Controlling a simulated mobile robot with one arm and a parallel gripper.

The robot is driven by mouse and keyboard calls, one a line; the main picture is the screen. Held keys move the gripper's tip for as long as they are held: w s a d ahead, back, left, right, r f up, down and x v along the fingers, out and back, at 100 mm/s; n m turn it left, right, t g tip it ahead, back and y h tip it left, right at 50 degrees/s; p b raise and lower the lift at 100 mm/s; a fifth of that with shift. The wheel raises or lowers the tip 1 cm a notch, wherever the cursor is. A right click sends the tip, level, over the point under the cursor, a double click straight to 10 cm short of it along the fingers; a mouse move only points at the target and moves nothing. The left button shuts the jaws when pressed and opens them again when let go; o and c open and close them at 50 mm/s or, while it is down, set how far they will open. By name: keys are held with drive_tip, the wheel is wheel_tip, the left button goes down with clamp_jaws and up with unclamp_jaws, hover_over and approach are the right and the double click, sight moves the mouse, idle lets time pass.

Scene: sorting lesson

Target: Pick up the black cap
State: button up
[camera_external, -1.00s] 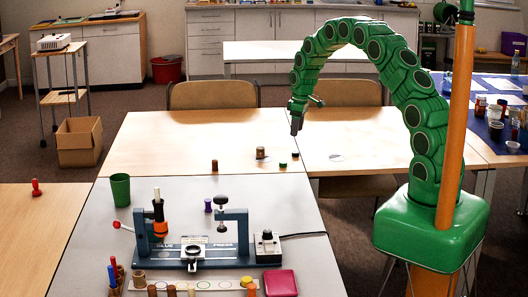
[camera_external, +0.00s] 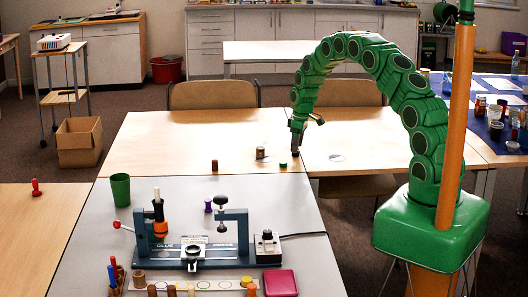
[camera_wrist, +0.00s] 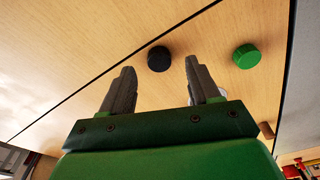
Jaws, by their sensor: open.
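The black cap (camera_wrist: 159,58) lies on the light wooden table, close to a dark seam between tabletops. In the wrist view it shows between and just beyond the two fingertips of my gripper (camera_wrist: 160,72), and neither finger touches it there. My gripper (camera_external: 296,149) is open and empty, pointing down right over the cap's spot in the external view. The fingertips hide most of the cap there, so the remaining height is hard to tell.
A green cap (camera_wrist: 246,56) lies right of the black cap in the wrist view, close to the right finger. Brown pieces (camera_external: 260,153) (camera_external: 214,165) stand further left. The glue press (camera_external: 230,252) and a green cup (camera_external: 120,189) stand on the grey table in front.

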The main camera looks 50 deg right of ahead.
drive_tip(key=shift+w+f, duration=0.15)
drive_tip(key=shift+f, duration=1.05)
clamp_jaws()
